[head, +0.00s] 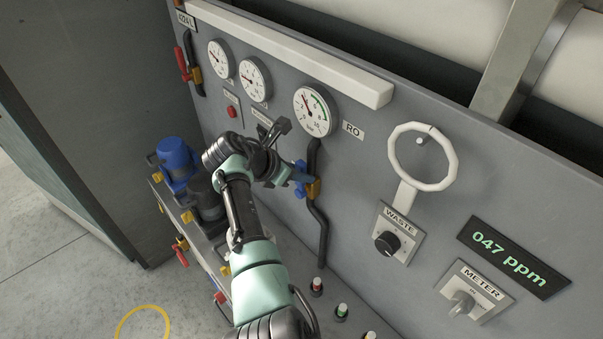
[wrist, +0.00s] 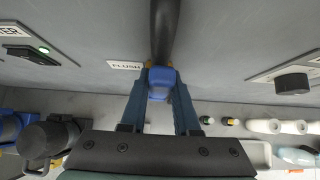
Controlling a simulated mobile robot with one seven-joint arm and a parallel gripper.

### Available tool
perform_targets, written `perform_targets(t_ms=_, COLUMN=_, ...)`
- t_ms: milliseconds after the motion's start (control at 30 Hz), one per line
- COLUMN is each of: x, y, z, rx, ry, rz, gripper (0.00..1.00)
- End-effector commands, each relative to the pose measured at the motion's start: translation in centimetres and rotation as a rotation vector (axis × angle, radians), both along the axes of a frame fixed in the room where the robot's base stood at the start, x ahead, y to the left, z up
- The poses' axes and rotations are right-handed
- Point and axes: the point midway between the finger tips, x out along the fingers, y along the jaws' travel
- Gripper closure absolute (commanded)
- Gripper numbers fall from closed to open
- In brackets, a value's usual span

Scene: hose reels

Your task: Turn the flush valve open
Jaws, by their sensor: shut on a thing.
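The flush valve has a blue handle (wrist: 160,84) and a brass body (head: 314,188). It sits on a black pipe (head: 318,225) that runs down the grey panel below the right gauge. A FLUSH label (wrist: 125,65) is beside it in the wrist view. My gripper (head: 297,175) reaches the valve from the left in the head view. In the wrist view its two blue-grey fingers (wrist: 161,90) stand on either side of the blue handle, shut on it. The fingers and wrist partly hide the handle in the head view.
Three round gauges, the RO gauge (head: 313,110) nearest, are above. A white ring (head: 422,157), the WASTE knob (head: 387,243) and the METER knob (head: 462,304) are to the right. A display (head: 514,258) reads 047 ppm. Blue and dark pumps (head: 178,163) stand left of my arm.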

Motion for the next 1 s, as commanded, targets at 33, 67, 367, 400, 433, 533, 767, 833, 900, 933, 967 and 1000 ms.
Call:
perform_targets(t_ms=33, x=0.02, y=0.0, z=0.0, rx=-0.011, ry=0.009, rz=0.001, gripper=1.0)
perform_targets(t_ms=67, x=0.04, y=0.02, z=0.01, rx=-0.015, ry=0.012, rz=0.002, gripper=1.0)
perform_targets(t_ms=367, x=-0.01, y=0.06, z=-0.09, rx=-0.028, ry=0.029, rz=0.002, gripper=1.0)
perform_targets(t_ms=400, x=-0.02, y=0.06, z=-0.1, rx=-0.028, ry=0.029, rz=0.002, gripper=1.0)
perform_targets(t_ms=433, x=-0.02, y=0.07, z=-0.11, rx=-0.028, ry=0.029, rz=0.002, gripper=1.0)
perform_targets(t_ms=533, x=-0.03, y=0.07, z=-0.11, rx=-0.027, ry=0.029, rz=0.003, gripper=1.0)
perform_targets(t_ms=767, x=-0.03, y=0.08, z=-0.12, rx=-0.027, ry=0.028, rz=0.002, gripper=0.43)
perform_targets(t_ms=833, x=-0.01, y=0.07, z=-0.11, rx=-0.026, ry=0.028, rz=0.001, gripper=0.4)
perform_targets(t_ms=900, x=0.0, y=0.08, z=-0.1, rx=-0.026, ry=0.027, rz=0.002, gripper=0.4)
perform_targets(t_ms=933, x=0.0, y=0.07, z=-0.09, rx=-0.026, ry=0.027, rz=0.002, gripper=0.4)
perform_targets(t_ms=967, x=0.0, y=0.08, z=-0.08, rx=-0.025, ry=0.027, rz=0.001, gripper=0.4)
perform_targets(t_ms=1000, x=0.0, y=0.08, z=-0.08, rx=-0.025, ry=0.027, rz=0.001, gripper=0.4)
